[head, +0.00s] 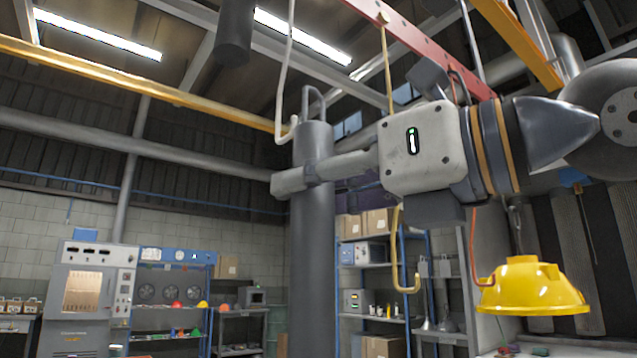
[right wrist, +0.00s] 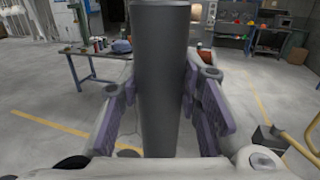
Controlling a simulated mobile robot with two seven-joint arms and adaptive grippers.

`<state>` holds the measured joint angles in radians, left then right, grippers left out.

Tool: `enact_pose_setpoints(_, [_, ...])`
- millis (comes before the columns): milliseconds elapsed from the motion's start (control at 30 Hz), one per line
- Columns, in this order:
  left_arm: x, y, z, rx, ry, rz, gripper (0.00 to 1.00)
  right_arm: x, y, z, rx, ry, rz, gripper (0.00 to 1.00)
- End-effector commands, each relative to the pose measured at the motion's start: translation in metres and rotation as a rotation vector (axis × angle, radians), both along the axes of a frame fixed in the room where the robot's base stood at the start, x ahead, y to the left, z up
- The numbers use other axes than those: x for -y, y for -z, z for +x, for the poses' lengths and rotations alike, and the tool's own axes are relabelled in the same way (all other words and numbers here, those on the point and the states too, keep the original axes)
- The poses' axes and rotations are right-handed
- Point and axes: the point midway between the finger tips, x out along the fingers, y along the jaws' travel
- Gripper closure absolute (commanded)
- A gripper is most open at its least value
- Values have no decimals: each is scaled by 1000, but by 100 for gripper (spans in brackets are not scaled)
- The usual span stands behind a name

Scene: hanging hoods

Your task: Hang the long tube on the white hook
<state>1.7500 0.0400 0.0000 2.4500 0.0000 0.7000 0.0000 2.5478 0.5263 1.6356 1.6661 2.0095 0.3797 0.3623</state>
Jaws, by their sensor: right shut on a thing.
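The long tube (head: 312,240) is a dark grey upright cylinder with a grey loop (head: 313,92) on its top. My right gripper (head: 292,181) is shut on its upper part. In the right wrist view the tube (right wrist: 161,80) stands between the two purple-padded fingers. The white hook (head: 278,100) hangs from above, just left of the loop. Its upturned tip shows beside the loop's left leg, at about the height of the tube's top. I cannot tell from this view whether they touch. My left gripper is not in view.
A red beam (head: 425,38) runs overhead. Another dark cylinder (head: 235,28) shows at the top. Shelves (head: 372,250) stand behind.

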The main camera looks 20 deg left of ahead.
Motion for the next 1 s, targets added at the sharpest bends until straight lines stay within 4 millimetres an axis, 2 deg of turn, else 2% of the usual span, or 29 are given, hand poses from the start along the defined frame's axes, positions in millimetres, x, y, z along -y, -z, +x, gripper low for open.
enact_pose_setpoints(367, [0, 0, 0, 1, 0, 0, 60, -2, -2, 0, 2, -1, 3, 100])
enact_pose_setpoints(1000, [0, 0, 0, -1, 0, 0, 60, -19, -2, 14, 2, -1, 3, 100])
